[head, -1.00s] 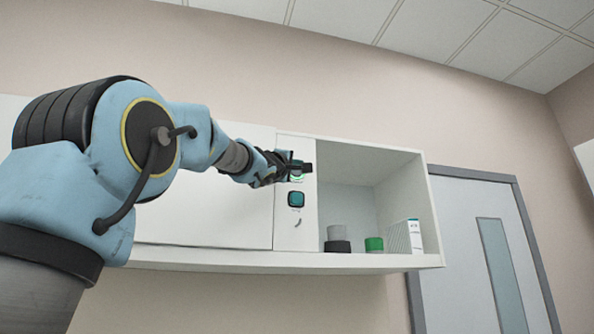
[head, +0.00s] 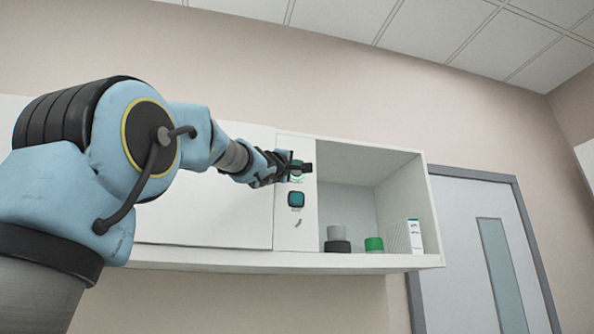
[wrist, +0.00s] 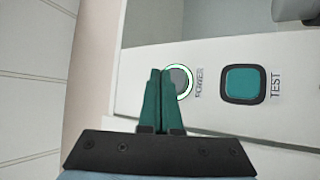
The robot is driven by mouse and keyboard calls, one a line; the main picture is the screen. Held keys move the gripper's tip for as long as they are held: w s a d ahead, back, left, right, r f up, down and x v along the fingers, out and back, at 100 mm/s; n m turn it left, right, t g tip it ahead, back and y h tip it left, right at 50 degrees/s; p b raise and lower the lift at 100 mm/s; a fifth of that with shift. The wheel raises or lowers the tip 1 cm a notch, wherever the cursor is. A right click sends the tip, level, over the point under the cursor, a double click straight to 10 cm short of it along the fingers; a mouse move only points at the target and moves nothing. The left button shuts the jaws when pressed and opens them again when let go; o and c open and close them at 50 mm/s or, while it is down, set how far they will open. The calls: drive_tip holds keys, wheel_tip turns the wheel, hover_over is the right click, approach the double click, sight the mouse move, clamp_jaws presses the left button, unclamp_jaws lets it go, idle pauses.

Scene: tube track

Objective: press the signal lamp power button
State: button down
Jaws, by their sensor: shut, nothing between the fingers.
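The power button (wrist: 181,78) is a round grey button with a lit green ring, labelled POWER, in the wrist view. My gripper (wrist: 160,75) is shut and empty, its teal fingers side by side, with the tips over the left part of the button. I cannot tell whether the tips touch it. In the head view my gripper (head: 290,168) is at the upper part of the white panel (head: 288,235) and hides most of the button; a little green glow shows beside it. A square teal TEST button (wrist: 242,84) sits right of the power button; it also shows in the head view (head: 296,199).
Right of the panel is an open shelf (head: 350,196) holding grey and black cylinders (head: 338,240), a green cylinder (head: 374,244) and a white ribbed box (head: 404,238). A grey-framed door (head: 490,240) stands further right.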

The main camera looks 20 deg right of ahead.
drive_tip(key=shift+w, duration=0.1)
drive_tip(key=shift+w, duration=0.35)
drive_tip(key=shift+w+d, duration=0.1)
drive_tip(key=shift+w, duration=0.4)
idle(0.6)
drive_tip(key=shift+s, duration=0.95)
drive_tip(key=s+b, duration=0.2)
drive_tip(key=s, duration=0.4)
drive_tip(key=shift+a, duration=0.45)
